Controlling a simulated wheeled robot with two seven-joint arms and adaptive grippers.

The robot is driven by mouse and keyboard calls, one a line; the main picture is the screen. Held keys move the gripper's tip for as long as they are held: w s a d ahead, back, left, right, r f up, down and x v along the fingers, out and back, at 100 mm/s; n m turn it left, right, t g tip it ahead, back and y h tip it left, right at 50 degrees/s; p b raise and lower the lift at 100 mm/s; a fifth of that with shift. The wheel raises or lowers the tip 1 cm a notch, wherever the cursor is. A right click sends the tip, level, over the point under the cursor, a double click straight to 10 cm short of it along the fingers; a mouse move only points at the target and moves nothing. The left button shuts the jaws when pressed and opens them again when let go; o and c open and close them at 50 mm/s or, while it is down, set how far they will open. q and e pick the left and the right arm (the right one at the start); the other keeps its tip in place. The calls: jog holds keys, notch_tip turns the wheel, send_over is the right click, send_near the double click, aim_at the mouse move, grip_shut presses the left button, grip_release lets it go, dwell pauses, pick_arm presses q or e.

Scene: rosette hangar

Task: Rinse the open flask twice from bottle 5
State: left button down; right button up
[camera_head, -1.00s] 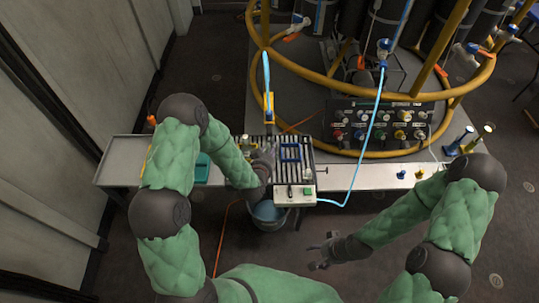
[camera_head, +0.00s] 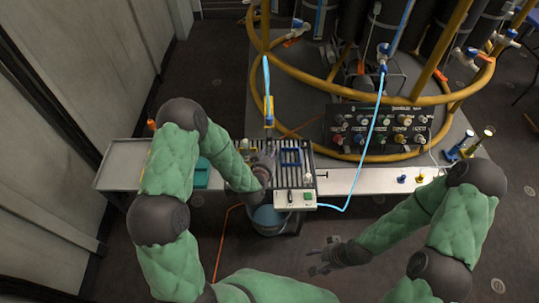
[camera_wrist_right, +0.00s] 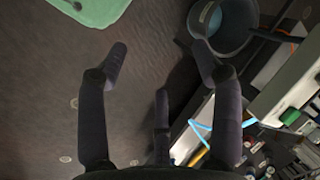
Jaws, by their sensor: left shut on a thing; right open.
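My left gripper (camera_head: 267,160) is over the slatted bench top (camera_head: 288,157) in the head view. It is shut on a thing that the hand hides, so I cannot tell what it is. A small pale vessel, possibly a flask (camera_head: 308,178), stands at the slats' right edge. Large dark bottles (camera_head: 411,45) stand inside the yellow ring frame; I cannot read their numbers or pick out bottle 5. My right gripper (camera_head: 325,258) is open and empty, low in front of the bench. Its spread fingers also show in the right wrist view (camera_wrist_right: 160,55).
A bucket (camera_head: 268,219) hangs or stands below the slats' front edge. A control box with a green button (camera_head: 296,199) is above it. A light-blue hose (camera_head: 374,125) runs from a bottle valve to the bench. A valve panel (camera_head: 380,128) stands behind; the white shelf (camera_head: 350,181) is mostly clear.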

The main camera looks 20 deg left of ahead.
grip_shut()
dwell(1.3)
